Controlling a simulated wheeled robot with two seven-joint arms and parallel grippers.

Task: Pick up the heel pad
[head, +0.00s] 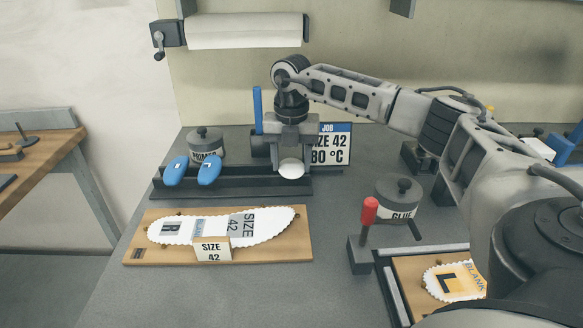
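A small white rounded pad (291,168), which looks like the heel pad, is at the right end of a dark rack (235,189) in the head view. My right gripper (292,150) points down directly over it, with its fingers at or very near the pad's top. The fingers hide part of the pad, and I cannot tell whether they grip it or whether it touches the rack. Two blue pads (174,171) (209,172) lean at the rack's left end. My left gripper is out of view.
A white insole on a wooden board (136,250) lies in front, with a size 42 block (212,249). A primer pot (206,145) stands behind the rack. A glue pot (397,198), red-handled lever (369,211) and framed blank (455,280) are at right. Grey table between is clear.

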